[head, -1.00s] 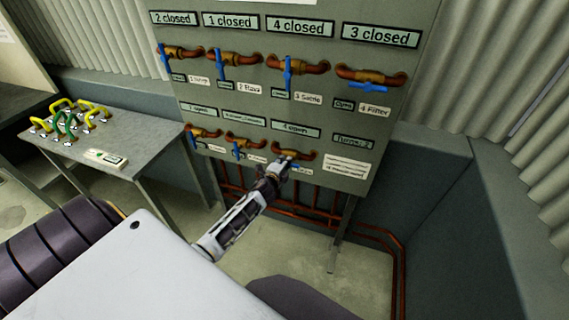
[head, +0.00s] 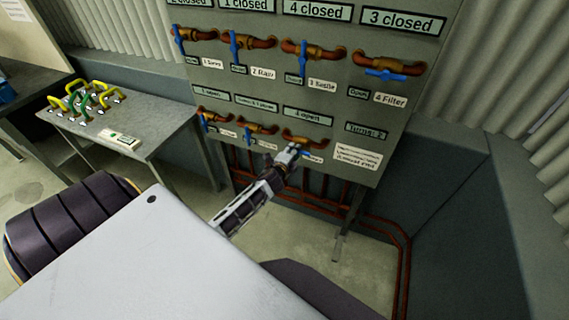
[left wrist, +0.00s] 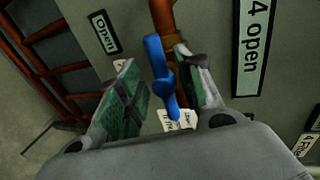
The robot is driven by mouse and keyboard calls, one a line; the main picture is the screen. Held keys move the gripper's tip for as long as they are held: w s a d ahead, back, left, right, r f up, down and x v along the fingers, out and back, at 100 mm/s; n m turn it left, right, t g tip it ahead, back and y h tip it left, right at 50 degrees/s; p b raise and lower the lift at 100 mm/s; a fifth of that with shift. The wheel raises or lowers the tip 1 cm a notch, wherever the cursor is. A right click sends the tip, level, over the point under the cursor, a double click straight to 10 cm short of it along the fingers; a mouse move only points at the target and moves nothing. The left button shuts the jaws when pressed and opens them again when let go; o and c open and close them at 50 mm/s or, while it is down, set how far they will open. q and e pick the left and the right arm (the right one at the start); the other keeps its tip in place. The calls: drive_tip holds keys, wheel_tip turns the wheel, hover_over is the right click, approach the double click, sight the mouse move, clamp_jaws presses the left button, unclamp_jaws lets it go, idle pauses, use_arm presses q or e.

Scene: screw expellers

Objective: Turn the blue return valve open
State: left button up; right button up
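The lower-row valve at the right has a brass and copper body (head: 305,140) and a blue handle. My left gripper (head: 290,153) is at this valve and covers much of the handle. In the left wrist view the blue handle (left wrist: 160,75) stands between the two fingers of my left gripper (left wrist: 158,88), lying roughly along its pipe. The fingers are apart, with a clear gap on the left side; the right finger is close to the handle, and contact cannot be told. A sign beside it reads "4 open" (left wrist: 255,45). The small label under the handle is partly hidden. My right gripper is not in view.
The panel (head: 225,75) carries several other blue-handled valves, including one labelled "4 Filter" (head: 385,72) at upper right. Red pipes (head: 375,222) run below. A table (head: 160,120) with yellow and green handles (head: 90,95) stands left.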

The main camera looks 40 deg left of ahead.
use_arm(q)
drive_tip(key=v, duration=1)
idle(0.4)
drive_tip(key=shift+s+n, duration=0.1)
drive_tip(key=shift+n, duration=0.2)
idle(0.5)
